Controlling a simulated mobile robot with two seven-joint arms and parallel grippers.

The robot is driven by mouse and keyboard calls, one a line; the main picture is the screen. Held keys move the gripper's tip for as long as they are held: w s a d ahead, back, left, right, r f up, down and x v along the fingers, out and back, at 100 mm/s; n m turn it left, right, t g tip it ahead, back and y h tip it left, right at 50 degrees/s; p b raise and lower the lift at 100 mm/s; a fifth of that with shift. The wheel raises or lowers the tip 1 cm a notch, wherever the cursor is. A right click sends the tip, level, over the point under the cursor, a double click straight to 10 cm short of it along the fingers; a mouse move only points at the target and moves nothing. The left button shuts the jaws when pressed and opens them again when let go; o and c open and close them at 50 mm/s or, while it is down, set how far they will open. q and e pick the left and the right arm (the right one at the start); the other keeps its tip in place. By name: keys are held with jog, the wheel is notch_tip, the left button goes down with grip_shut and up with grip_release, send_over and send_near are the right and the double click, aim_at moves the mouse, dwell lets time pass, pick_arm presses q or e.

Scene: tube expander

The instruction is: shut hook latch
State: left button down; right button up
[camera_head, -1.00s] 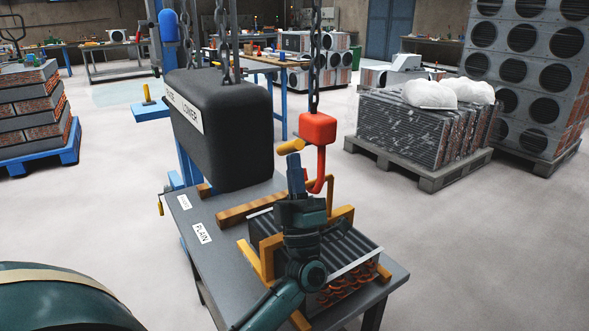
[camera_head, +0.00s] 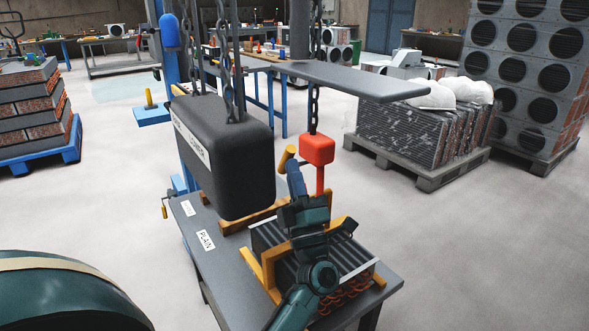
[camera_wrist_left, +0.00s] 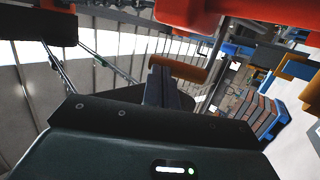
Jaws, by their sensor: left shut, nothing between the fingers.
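The red hook block (camera_head: 317,150) hangs on a chain over the finned coil (camera_head: 335,250) on the table. Its stem runs down behind my left gripper, which hides the hook's lower curve. A yellow latch handle (camera_head: 287,157) slants steeply on the block's left side. My left gripper (camera_head: 293,168) is shut and empty, its fingertips close by the handle. In the left wrist view the red block (camera_wrist_left: 215,10) is at the top, with the yellow handle (camera_wrist_left: 178,68) right at the fingertips (camera_wrist_left: 160,75); I cannot tell whether they touch. My right gripper is not in view.
A big dark block (camera_head: 230,165) hangs on chains left of the hook. The grey table (camera_head: 222,262) carries a wooden bar and yellow brackets around the coil. Pallets of coils (camera_head: 420,135) stand at back right.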

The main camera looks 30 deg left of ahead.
aim_at(288, 156)
pick_arm(q)
jog(key=shift+r+p, duration=0.3)
jog(key=shift+r, duration=0.2)
jog(key=shift+w+a+r+p, duration=0.15)
jog(key=shift+a+r+p, duration=0.15)
jog(key=shift+a+p, duration=0.05)
jog(key=shift+w+a+r+p, duration=0.2)
jog(key=shift+a+r+p, duration=0.15)
jog(key=shift+a+r, duration=0.1)
pick_arm(e)
jog(key=shift+w+a+f+g, duration=0.25)
jog(key=shift+w+a+g, duration=0.15)
jog(key=shift+a+g, duration=0.1)
pick_arm(q)
jog(key=shift+a+r, duration=0.1)
jog(key=shift+a, duration=0.05)
pick_arm(e)
jog(key=shift+a+f, duration=0.1)
jog(key=shift+f, duration=0.1)
